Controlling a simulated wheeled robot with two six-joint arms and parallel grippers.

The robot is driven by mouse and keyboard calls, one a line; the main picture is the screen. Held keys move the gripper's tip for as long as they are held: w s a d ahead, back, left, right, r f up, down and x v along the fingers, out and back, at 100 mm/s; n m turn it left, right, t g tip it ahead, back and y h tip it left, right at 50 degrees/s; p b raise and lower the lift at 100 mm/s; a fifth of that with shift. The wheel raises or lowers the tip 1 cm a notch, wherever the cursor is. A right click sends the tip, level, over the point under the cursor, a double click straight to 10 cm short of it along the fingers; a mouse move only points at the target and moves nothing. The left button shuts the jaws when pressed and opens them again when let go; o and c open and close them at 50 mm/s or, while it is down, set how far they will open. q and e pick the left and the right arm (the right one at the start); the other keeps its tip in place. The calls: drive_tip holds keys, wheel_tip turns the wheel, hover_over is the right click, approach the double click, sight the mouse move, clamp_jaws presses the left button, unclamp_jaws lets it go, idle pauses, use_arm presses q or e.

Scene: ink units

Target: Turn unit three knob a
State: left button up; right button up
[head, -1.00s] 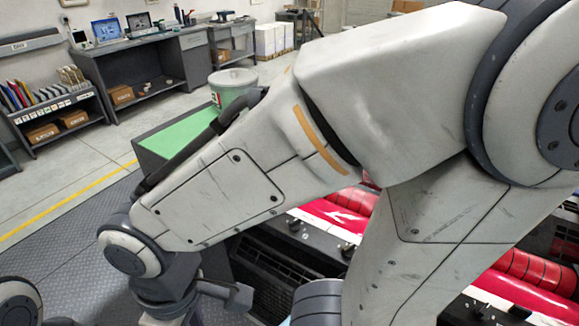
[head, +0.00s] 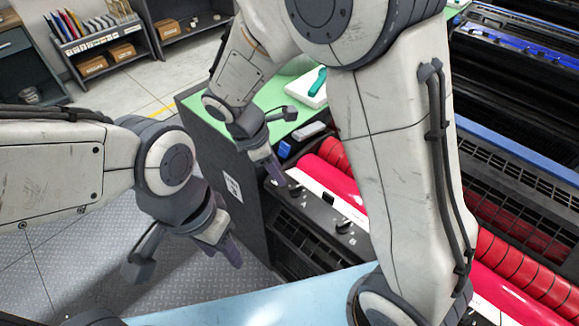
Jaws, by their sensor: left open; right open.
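A printing unit with glossy red rollers (head: 334,181) runs across the middle right of the head view. Its dark front panel carries small black knobs, one (head: 297,193) near the left end and another (head: 343,226) further along. My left gripper (head: 224,248) is open and empty, above the floor left of the unit.
A green-topped cabinet (head: 298,65) stands behind my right gripper with a white tray and teal item on it. A unit with blue parts (head: 515,35) is at the upper right. A light blue surface (head: 250,305) lies at the bottom. Floor at left is clear.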

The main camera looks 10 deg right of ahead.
sight(295, 187)
drive_tip(key=shift+n+h, duration=0.4)
drive_tip(key=shift+n, duration=0.4)
drive_tip(key=x, duration=0.4)
drive_tip(key=w+p+x, duration=0.1)
drive_tip(key=x, duration=0.3)
drive_tip(key=w+x, duration=0.1)
drive_tip(key=x, duration=0.3)
drive_tip(key=shift+r+p, duration=0.1)
drive_tip(key=shift+p, duration=0.25)
clamp_jaws()
drive_tip(key=shift+a, duration=0.1)
